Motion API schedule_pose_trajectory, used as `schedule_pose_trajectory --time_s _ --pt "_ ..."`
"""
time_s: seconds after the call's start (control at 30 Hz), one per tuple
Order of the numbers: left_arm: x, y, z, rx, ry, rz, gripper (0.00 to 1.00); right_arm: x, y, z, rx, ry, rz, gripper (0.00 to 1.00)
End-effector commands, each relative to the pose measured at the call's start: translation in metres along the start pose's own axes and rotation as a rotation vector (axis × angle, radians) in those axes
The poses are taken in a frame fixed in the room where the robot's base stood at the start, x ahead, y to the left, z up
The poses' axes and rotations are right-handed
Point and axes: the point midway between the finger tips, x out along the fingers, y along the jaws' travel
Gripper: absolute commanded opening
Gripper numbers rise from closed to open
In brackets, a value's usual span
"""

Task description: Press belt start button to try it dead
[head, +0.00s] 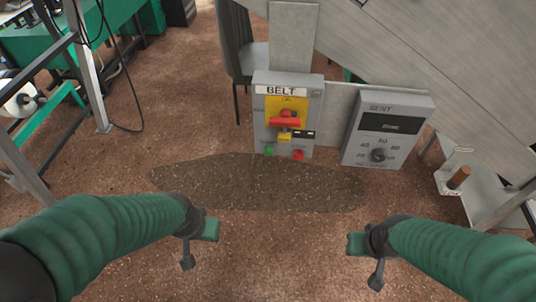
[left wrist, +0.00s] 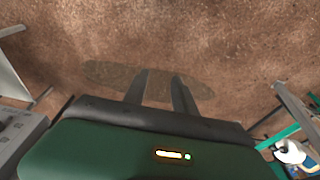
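A grey control box labelled BELT (head: 259,122) stands upright ahead of me. Low on its face are a green button (head: 269,151) at left and a red button (head: 298,155) at right. Above them, a red handle (head: 285,122) sits across a yellow plate (head: 273,104), with a small yellow piece (head: 285,136) below it. My left gripper (head: 187,264) is low and left of the box, well apart from it. The left wrist view shows its two fingers (left wrist: 160,77) spread with only floor between them. My right gripper (head: 376,281) is low and right; its finger gap does not show.
A grey box with a dial (head: 361,146) stands right of the BELT box. Further right is a metal ledge with a wooden-handled tool (head: 459,177). A chair (head: 235,40) stands behind. A dark floor patch (head: 220,188) lies before the box; that space is clear.

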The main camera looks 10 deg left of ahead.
Motion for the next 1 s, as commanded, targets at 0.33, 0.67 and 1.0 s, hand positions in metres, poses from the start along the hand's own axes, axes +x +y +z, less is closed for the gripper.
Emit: schedule_pose_trajectory --time_s 0.33,0.67,1.0 --pt "0.0 0.0 0.0 0.0 0.0 0.0 0.0 0.0 0.0 0.0 0.0 0.0 0.0 0.36" --pt "0.0 0.0 0.0 0.0 0.0 0.0 0.0 0.0 0.0 0.0 0.0 0.0 0.0 0.36" --pt "0.0 0.0 0.0 0.0 0.0 0.0 0.0 0.0 0.0 0.0 0.0 0.0 0.0 0.36"
